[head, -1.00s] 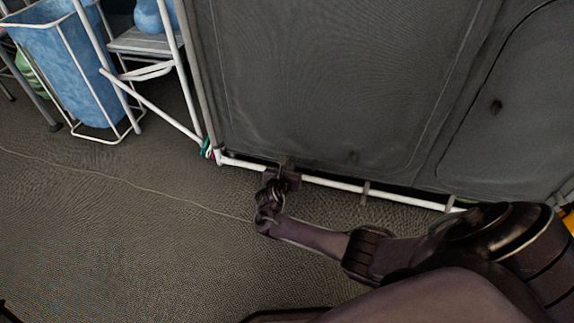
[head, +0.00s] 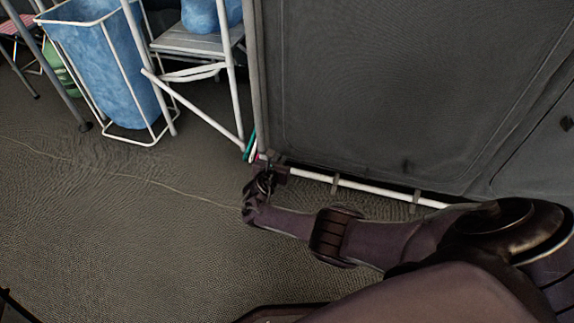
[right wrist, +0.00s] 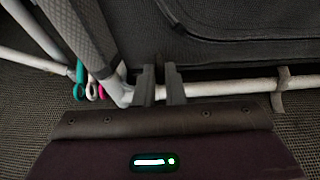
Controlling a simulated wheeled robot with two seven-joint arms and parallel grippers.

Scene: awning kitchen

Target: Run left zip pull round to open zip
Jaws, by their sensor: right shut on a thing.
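The grey fabric cupboard (head: 400,80) stands upright on a white tube frame, its front panel edged by a seam. My right gripper (head: 277,172) is at the panel's bottom left corner, just above the bottom tube. In the right wrist view its two dark fingers (right wrist: 161,80) are close together against the lower edge of the fabric. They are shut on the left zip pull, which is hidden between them. My left gripper is out of view.
The white bottom tube (right wrist: 235,86) runs right from the corner. Teal, white and pink looped items (right wrist: 91,86) hang just left of the corner. A step stool (head: 195,42) and a blue laundry bag (head: 105,65) stand at the left. The near floor is clear.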

